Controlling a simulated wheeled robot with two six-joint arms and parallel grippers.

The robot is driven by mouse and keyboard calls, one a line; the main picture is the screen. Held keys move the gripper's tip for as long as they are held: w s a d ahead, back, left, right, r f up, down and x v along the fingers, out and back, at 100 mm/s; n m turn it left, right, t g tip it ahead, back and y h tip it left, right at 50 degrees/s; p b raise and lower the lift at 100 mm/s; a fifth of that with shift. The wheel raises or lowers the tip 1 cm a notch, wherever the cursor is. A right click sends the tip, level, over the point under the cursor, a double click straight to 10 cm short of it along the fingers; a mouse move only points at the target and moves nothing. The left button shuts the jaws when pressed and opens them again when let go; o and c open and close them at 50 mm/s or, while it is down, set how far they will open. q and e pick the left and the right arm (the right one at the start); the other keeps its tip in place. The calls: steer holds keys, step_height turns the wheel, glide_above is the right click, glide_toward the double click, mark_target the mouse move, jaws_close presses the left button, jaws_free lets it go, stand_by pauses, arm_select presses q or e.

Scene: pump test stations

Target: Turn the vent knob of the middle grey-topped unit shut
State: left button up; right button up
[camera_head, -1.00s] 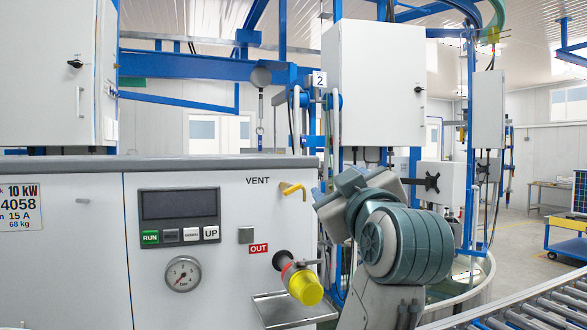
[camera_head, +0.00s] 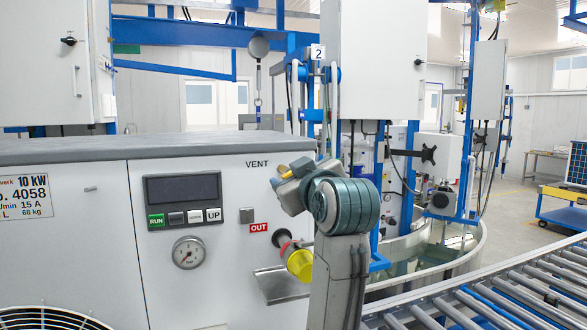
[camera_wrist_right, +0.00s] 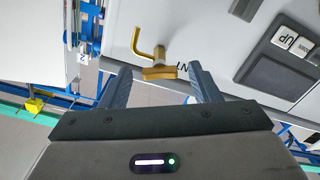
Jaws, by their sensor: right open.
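The grey-topped unit (camera_head: 130,152) fills the left and middle of the head view, with a white front panel. Its yellow vent knob (camera_head: 282,169) sits under the word VENT, partly hidden by my right gripper (camera_head: 284,182). In the right wrist view the vent knob (camera_wrist_right: 160,73) is a flat brass-coloured bar, with a bent brass pipe (camera_wrist_right: 148,50) beside it. My right gripper (camera_wrist_right: 160,82) is open, with one finger on each side of the bar in that picture. I cannot tell whether either finger touches it. My left gripper is not in view.
Below the knob, a yellow-capped outlet (camera_head: 299,262) sticks out from the panel above a metal tray (camera_head: 280,285). A display panel (camera_head: 183,199) and a gauge (camera_head: 188,252) are to the left. A roller conveyor (camera_head: 470,300) runs at the lower right.

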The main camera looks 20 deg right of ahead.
steer(key=shift+w, duration=0.3)
steer(key=shift+s, duration=0.1)
steer(key=c, duration=1)
steer(key=m+p, duration=0.2)
steer(key=m, duration=0.3)
steer(key=o, duration=1)
